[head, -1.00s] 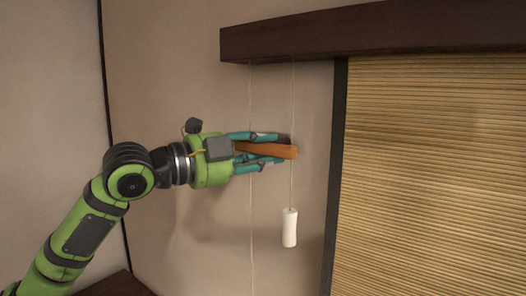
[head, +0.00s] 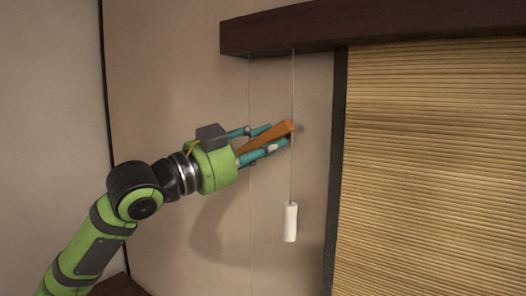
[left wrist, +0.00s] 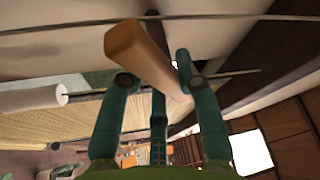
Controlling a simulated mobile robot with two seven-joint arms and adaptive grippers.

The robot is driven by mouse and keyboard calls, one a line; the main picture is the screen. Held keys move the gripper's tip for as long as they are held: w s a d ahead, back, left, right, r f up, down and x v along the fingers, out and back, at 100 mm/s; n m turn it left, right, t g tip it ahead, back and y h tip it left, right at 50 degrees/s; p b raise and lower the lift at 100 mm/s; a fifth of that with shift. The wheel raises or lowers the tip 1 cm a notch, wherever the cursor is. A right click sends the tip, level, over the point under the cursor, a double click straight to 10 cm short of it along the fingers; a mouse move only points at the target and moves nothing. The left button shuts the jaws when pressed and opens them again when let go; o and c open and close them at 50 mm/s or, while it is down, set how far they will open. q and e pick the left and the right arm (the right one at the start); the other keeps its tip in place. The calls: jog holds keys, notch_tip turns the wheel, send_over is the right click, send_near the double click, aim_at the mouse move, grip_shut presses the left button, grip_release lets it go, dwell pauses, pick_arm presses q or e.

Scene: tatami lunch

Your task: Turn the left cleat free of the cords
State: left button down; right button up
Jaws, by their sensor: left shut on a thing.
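The orange-brown wooden cleat (head: 284,128) is between the fingers of my left gripper (head: 272,139), near the wall. It slants, with its right end up. My left gripper is shut on it. In the left wrist view, the cleat (left wrist: 135,45) runs between the teal fingers. Two thin cords hang from the dark beam: the left cord (head: 250,100) passes behind my gripper, and the right cord (head: 293,85) runs close by the cleat's right end. I cannot tell whether cord and cleat touch. My right gripper is not in view.
A white cord pull (head: 290,222) hangs below the cleat. A dark wooden beam (head: 360,28) runs above. A woven blind (head: 435,170) with a dark frame post (head: 335,170) stands at right. The wall (head: 180,90) left of the cords is bare.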

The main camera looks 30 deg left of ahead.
pick_arm(q)
jog(key=n+t, duration=0.1)
jog(key=n, duration=0.1)
jog(key=n+y+b, duration=0.1)
jog(key=n, duration=0.1)
jog(key=shift+d+n+t, duration=0.1)
jog(key=shift+n+t, duration=0.2)
jog(key=shift+t, duration=0.1)
jog(key=n+t+y, duration=0.1)
jog(key=n, duration=0.2)
jog(key=shift+r+n+b, duration=0.15)
jog(key=shift+n+b, duration=0.15)
jog(key=shift+n, duration=0.1)
jog(key=n+t+y, duration=0.1)
jog(key=n+y, duration=0.1)
jog(key=n, duration=0.1)
jog(key=shift+r+n, duration=0.15)
jog(key=shift+n, duration=0.15)
jog(key=shift+s+r+n+t+y, duration=0.1)
jog(key=shift+n+t+y, duration=0.3)
jog(key=shift+n+y, duration=1.1)
jog(key=shift+n, duration=0.8)
jog(key=c, duration=1.1)
grip_release()
jog(key=shift+c, duration=0.2)
jog(key=shift+o, duration=1.3)
jog(key=shift+h, duration=0.4)
